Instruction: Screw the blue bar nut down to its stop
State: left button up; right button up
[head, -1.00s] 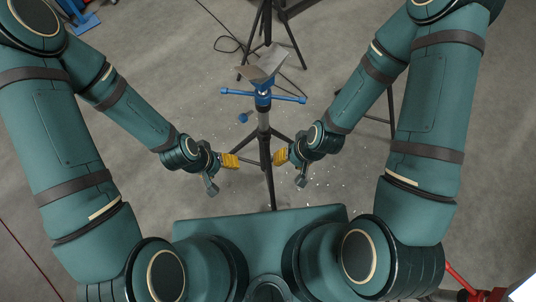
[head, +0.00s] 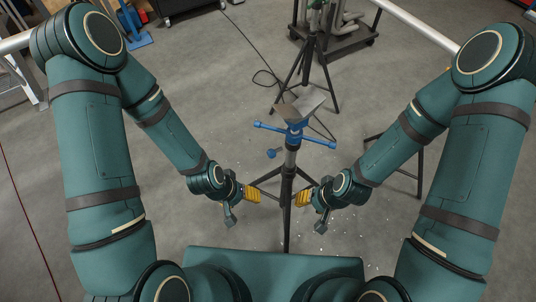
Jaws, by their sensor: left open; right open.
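The blue bar nut (head: 296,134) sits near the top of a dark tripod stand (head: 287,200), just below a grey V-shaped head (head: 302,106). Its blue bar reaches out to the left and right. A smaller blue knob (head: 273,153) sticks out on the left of the post below it. My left gripper (head: 257,194) is open, left of the post and lower in the picture than the nut. My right gripper (head: 298,195) is open, close to the right side of the post. Both have yellow fingers and hold nothing. The thread of the nut is too small to make out.
A second tripod stand (head: 310,55) is behind, with a dark cable (head: 265,80) on the floor beside it. A wheeled rack (head: 345,38) is at the back. Pale bits lie on the concrete floor around the stand. Open floor lies on both sides.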

aim_at(293, 138)
jog(key=j+z, duration=0.7)
